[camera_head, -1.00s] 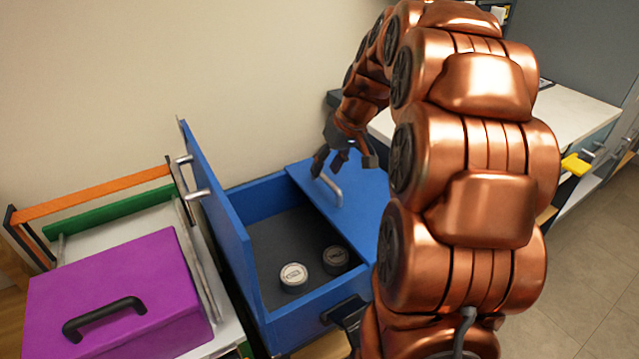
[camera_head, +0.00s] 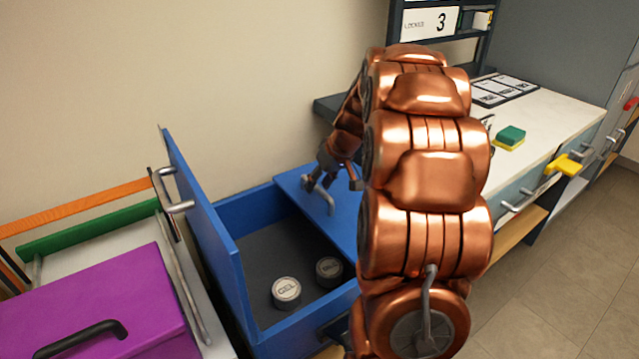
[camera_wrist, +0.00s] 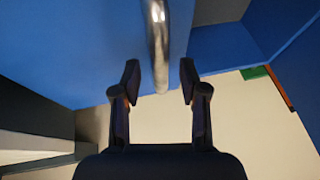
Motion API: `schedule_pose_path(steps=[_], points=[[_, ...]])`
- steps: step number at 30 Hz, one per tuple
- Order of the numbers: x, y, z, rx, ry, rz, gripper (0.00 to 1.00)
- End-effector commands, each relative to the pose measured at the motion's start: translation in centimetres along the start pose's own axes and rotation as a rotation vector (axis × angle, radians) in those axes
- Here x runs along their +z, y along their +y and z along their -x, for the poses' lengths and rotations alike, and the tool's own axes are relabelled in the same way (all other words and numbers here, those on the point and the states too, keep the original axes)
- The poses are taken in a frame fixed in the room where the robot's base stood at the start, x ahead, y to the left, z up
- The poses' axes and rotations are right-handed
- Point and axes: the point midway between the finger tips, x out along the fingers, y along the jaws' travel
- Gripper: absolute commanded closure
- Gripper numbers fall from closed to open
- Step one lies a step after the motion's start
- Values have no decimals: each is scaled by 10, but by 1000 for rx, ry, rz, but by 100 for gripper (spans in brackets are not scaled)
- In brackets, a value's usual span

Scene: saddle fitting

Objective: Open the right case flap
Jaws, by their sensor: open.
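The blue case (camera_head: 262,340) stands with its left flap (camera_head: 205,215) raised upright and its right flap (camera_head: 345,222) lying shut over the right part. The right flap has a metal bar handle (camera_head: 325,200). My gripper (camera_head: 318,183) is at this handle, over the flap's far part. In the wrist view the open fingers (camera_wrist: 159,82) stand one on each side of the handle (camera_wrist: 158,45), with gaps between them and the bar. My arm hides the right side of the case and part of the flap.
Two round tins, one white-topped (camera_head: 286,291) and one dark (camera_head: 329,270), lie in the open left part of the case. A purple box (camera_head: 110,310) stands at left. A white counter (camera_head: 560,105) with a green-yellow sponge (camera_head: 510,137) stands at right.

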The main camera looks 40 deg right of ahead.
Motion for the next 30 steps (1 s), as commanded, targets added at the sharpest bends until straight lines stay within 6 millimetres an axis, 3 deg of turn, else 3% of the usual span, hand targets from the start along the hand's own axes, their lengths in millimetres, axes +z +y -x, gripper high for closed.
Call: schedule_pose_path(steps=[9, 21, 30], points=[[0, 0, -3, 0, 0, 0, 57], [0, 0, -2, 0, 0, 0, 98], [0, 0, -2, 0, 0, 0, 100]])
